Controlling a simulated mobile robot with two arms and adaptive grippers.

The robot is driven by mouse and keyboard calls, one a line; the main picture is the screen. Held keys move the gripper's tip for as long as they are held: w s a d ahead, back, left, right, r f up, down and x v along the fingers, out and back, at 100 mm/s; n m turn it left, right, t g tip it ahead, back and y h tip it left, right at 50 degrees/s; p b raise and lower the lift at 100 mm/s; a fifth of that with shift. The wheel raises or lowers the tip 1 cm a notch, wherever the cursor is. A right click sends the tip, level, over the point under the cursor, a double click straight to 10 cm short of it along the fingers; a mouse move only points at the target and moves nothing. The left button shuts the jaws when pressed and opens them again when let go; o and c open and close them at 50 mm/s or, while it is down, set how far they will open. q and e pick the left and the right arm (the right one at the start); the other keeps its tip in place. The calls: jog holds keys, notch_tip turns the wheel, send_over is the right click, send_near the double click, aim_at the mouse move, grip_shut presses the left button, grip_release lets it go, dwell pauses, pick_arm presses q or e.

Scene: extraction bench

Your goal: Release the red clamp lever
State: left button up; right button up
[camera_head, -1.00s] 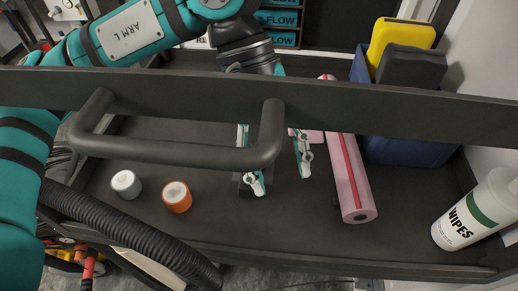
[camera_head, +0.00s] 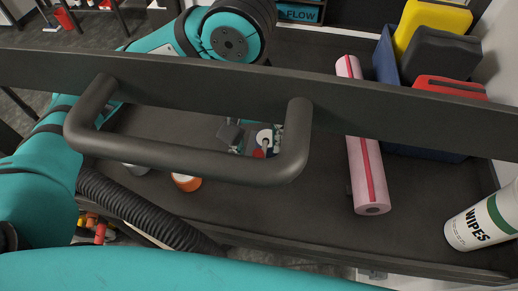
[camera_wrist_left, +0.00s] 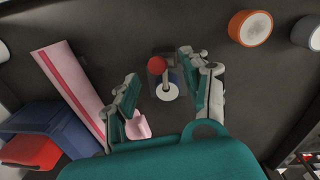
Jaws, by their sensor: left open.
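The red clamp lever shows in the left wrist view as a red ball knob (camera_wrist_left: 157,65) on a short silver rod, with a white round part at its base. In the head view its red knob (camera_head: 259,153) shows just above the dark handle bar, partly hidden. My left gripper (camera_wrist_left: 158,68) is open, with one teal-padded finger on each side of the lever. I see gaps between fingers and knob; whether either touches the rod I cannot tell. In the head view the left gripper (camera_head: 257,138) is mostly hidden by the dark rail and handle. My right gripper is not in view.
A pink roll (camera_head: 367,175) lies right of the lever. A blue bin (camera_head: 385,58) with yellow, black and red items stands behind it. A wipes canister (camera_head: 480,222) is at far right. An orange-ringed cap (camera_head: 186,183) sits left. The dark rail (camera_head: 400,105) crosses the view.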

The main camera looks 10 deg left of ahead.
pick_arm(q)
jog(key=shift+d+f+p, duration=0.2)
jog(key=shift+f+p, duration=0.15)
jog(key=shift+f, duration=2)
grip_shut()
